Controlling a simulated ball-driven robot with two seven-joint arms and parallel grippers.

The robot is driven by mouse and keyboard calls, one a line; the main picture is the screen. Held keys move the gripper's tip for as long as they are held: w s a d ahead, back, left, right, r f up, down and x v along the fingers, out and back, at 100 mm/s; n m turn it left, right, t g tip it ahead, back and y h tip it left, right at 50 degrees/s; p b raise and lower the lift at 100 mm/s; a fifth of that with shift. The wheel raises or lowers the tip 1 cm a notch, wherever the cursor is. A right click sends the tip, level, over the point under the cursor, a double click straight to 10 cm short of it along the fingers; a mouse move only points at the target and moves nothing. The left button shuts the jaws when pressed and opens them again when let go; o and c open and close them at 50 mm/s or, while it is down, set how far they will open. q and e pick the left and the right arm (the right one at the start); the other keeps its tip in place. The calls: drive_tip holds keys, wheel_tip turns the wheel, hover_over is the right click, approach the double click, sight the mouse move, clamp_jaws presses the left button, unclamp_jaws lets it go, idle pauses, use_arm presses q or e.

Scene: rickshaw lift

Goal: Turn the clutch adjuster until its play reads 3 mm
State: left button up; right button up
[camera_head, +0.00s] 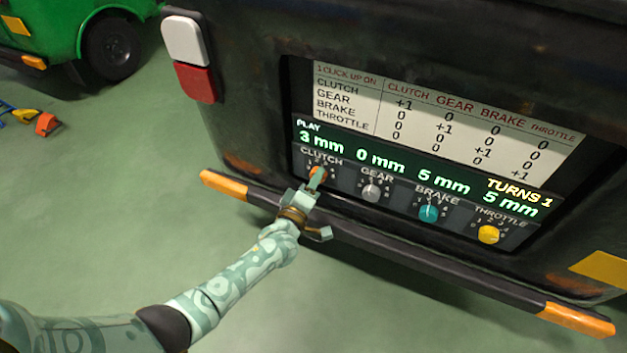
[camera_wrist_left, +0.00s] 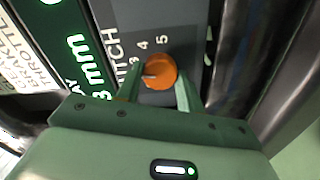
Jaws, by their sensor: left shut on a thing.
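The orange clutch adjuster (camera_head: 318,173) is the leftmost knob on the panel at the back of the dark vehicle. It also shows in the left wrist view (camera_wrist_left: 161,71), with its white mark near the 3. The clutch play reading (camera_head: 321,141) is 3 mm. My left gripper (camera_head: 316,181) is at the clutch adjuster, and in the left wrist view its two fingers (camera_wrist_left: 158,88) sit on either side of the orange knob, shut on it. My right gripper is not in view.
To the right are the grey gear knob (camera_head: 371,192), teal brake knob (camera_head: 429,212) and yellow throttle knob (camera_head: 488,234). A dark bumper (camera_head: 400,255) with orange ends runs below the panel.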

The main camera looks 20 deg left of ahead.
use_arm(q)
drive_tip(key=shift+s+f+m, duration=0.1)
drive_tip(key=shift+f+m, duration=0.05)
drive_tip(key=shift+m, duration=0.95)
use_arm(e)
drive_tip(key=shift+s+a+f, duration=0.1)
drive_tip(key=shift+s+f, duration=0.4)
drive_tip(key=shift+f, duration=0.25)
use_arm(q)
drive_tip(key=o, duration=1)
